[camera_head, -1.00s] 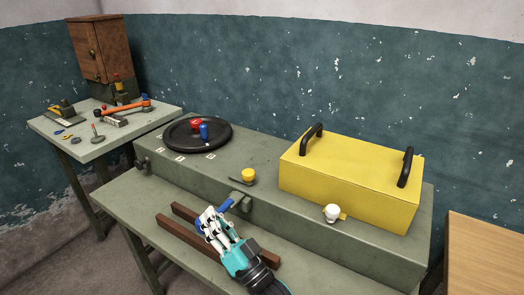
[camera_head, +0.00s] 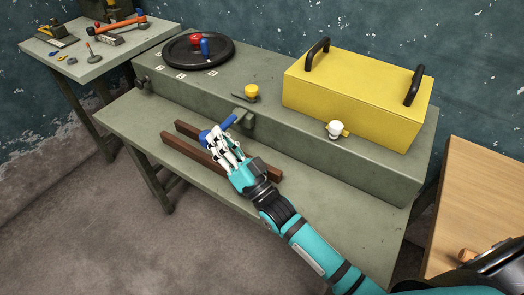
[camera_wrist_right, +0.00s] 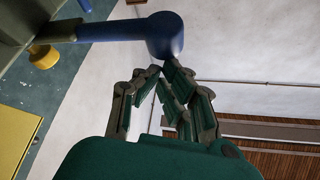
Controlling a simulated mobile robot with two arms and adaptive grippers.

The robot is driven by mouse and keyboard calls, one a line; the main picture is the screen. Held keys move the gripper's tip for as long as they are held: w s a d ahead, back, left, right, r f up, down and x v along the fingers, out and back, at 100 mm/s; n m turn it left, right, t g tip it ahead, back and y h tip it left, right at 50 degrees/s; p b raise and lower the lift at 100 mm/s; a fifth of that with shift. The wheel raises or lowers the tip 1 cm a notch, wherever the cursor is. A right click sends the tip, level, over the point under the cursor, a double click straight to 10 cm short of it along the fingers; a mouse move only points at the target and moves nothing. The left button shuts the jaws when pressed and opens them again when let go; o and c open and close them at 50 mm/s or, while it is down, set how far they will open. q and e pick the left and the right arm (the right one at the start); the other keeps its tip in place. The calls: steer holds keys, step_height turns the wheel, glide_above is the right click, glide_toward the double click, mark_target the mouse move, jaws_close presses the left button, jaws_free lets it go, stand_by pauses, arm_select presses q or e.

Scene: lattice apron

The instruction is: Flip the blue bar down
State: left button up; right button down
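The blue bar (camera_head: 228,122) sticks out from a grey bracket on the front of the grey-green raised box and slants down to the left. Its thick rounded end (camera_head: 204,137) is partly behind my fingers. In the right wrist view the blue bar (camera_wrist_right: 110,30) runs across the top, with its thick end (camera_wrist_right: 165,38) just beyond my fingertips. My right gripper (camera_head: 216,139) is at that end; in the wrist view its fingertips (camera_wrist_right: 161,69) nearly meet, with nothing seen between them. Whether they touch the bar is unclear. My left gripper is not in view.
Two brown rails (camera_head: 190,148) lie on the bench ledge below. A yellow box (camera_head: 350,100) with black handles, a yellow knob (camera_head: 251,91), a white knob (camera_head: 335,128) and a black round plate (camera_head: 222,58) are on the raised box. A wooden table (camera_head: 475,180) stands at right.

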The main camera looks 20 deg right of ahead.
steer(key=s+d, duration=0.5)
steer(key=s, duration=0.7)
steer(key=shift+s+d+f, duration=0.2)
steer(key=shift+d+f, duration=0.15)
steer(key=shift+f, duration=0.1)
